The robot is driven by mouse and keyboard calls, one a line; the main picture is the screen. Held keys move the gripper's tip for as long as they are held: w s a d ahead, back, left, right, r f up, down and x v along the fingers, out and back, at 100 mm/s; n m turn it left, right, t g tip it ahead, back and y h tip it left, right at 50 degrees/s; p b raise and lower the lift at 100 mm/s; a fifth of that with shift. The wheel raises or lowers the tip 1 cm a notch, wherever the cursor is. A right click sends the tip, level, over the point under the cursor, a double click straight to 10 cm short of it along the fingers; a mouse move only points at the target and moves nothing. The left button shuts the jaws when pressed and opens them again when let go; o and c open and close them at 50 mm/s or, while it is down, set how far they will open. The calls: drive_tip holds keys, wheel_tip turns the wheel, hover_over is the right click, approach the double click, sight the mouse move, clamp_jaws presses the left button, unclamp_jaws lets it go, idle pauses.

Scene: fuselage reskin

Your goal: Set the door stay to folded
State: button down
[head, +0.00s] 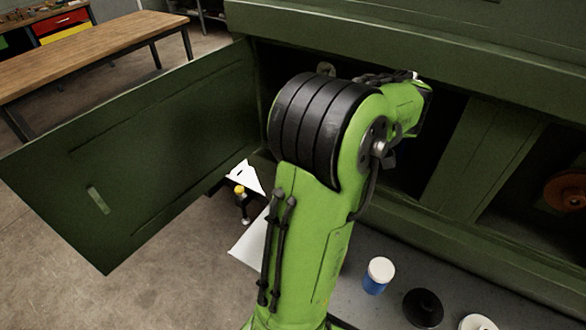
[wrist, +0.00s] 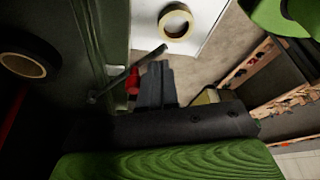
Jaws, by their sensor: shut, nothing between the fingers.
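An open dark green door (head: 150,150) hangs to the left of the cabinet opening in the head view. A thin dark rod (wrist: 112,86), perhaps the door stay, runs at a slant in the wrist view, with a red piece (wrist: 132,82) below its middle. I cannot tell whether the rod is folded. My gripper (wrist: 158,68) is shut and empty, its dark fingers close to the red piece and the rod. I cannot tell whether they touch. In the head view my arm reaches into the opening and hides the gripper.
A small yellow-topped item (head: 240,191) stands near the door's lower hinge side. A blue-and-white jar (head: 379,275) and a black round item (head: 423,308) are on the grey surface in front. Tape rolls (wrist: 175,21) show in the wrist view. A wooden bench (head: 90,50) stands behind.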

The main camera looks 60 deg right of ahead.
drive_tip(key=shift+s+d, duration=0.15)
drive_tip(key=shift+s, duration=0.1)
drive_tip(key=shift+w, duration=0.15)
idle(0.5)
